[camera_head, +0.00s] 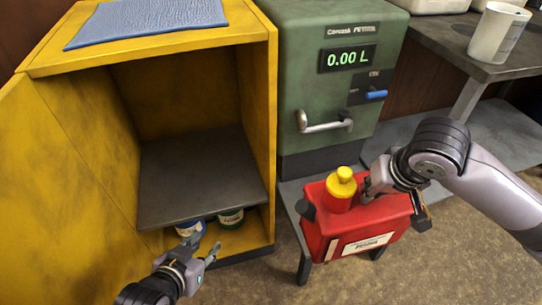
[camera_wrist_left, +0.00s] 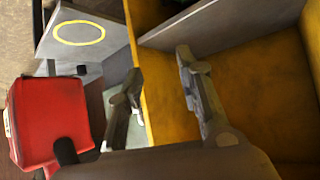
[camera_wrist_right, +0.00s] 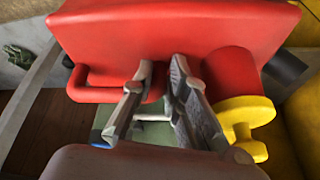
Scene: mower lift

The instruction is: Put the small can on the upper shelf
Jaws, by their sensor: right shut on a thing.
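A red can (camera_head: 358,225) with a yellow cap (camera_head: 341,184) stands upright on a low grey stand beside the yellow cabinet. My right gripper (camera_head: 377,180) is shut on the red can's handle, which the right wrist view shows at the jaws (camera_wrist_right: 160,88). The red can (camera_wrist_left: 48,118) also shows in the left wrist view. My left gripper (camera_head: 203,251) is open and empty in front of the cabinet's lower opening. That shelf is bare.
The yellow cabinet (camera_head: 265,130) has its door (camera_head: 70,190) open at left and a blue mat (camera_head: 145,22) on top. A green dispenser (camera_head: 300,75) reading 0.00 L stands behind the red can. A workbench (camera_head: 460,50) holds a white bucket (camera_head: 498,32).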

